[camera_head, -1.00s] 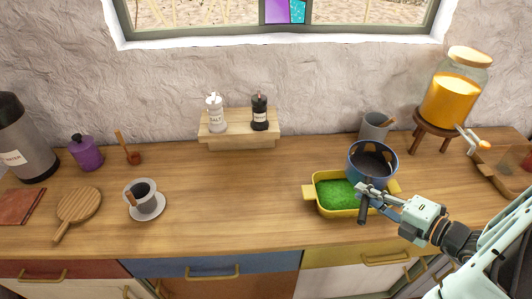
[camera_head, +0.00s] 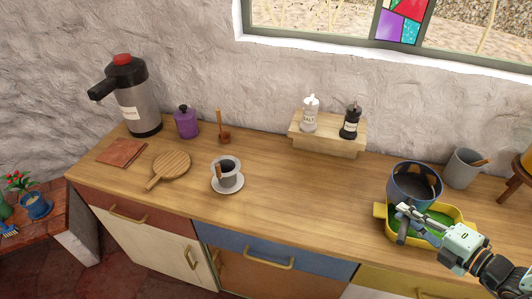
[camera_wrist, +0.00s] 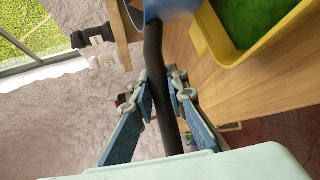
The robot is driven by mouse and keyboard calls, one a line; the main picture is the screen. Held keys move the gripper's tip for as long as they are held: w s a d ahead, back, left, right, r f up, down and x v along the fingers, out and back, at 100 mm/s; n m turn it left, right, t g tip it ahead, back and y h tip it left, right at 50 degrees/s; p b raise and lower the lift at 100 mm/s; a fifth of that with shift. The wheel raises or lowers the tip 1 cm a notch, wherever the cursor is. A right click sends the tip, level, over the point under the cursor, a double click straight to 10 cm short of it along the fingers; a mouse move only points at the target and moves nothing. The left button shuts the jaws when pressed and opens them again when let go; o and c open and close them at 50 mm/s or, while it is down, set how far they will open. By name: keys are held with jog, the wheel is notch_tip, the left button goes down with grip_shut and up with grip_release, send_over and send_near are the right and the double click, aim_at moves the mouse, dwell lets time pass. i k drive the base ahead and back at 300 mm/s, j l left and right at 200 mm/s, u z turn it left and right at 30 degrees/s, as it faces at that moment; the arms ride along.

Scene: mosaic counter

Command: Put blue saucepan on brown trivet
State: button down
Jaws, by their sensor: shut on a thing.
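The blue saucepan (camera_head: 413,194) is at the right in the head view, upright above the yellow dish, its dark handle toward the front. My gripper (camera_head: 403,213) is shut on that handle. In the wrist view, the gripper fingers (camera_wrist: 164,82) close on both sides of the black handle, and a bit of the blue saucepan (camera_wrist: 168,8) shows at the top edge. The brown trivet (camera_head: 122,152), a flat reddish-brown square, lies bare at the counter's left end, far from the saucepan.
A round wooden board (camera_head: 171,165) lies right of the trivet. A steel dispenser (camera_head: 139,105) and purple jar (camera_head: 186,123) stand behind. A cup on a saucer (camera_head: 228,186) stands mid-left. The yellow dish (camera_head: 462,217) is under the saucepan. Shakers stand on a wooden riser (camera_head: 328,141).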

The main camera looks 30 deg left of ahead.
aim_at(158, 178)
jog(key=k+u, duration=0.1)
jog(key=k, duration=0.35)
jog(key=u, duration=0.95)
jog(key=j+u, duration=0.2)
jog(key=i+j+u, duration=0.2)
jog(key=i+j, duration=0.2)
jog(key=j, duration=0.15)
jog(key=i+j, duration=0.2)
jog(key=j, duration=0.2)
jog(key=i+j, duration=0.2)
jog(key=j, duration=0.15)
jog(key=i+j, duration=0.2)
jog(key=j, duration=0.2)
jog(key=i+j, duration=0.2)
jog(key=j, duration=0.15)
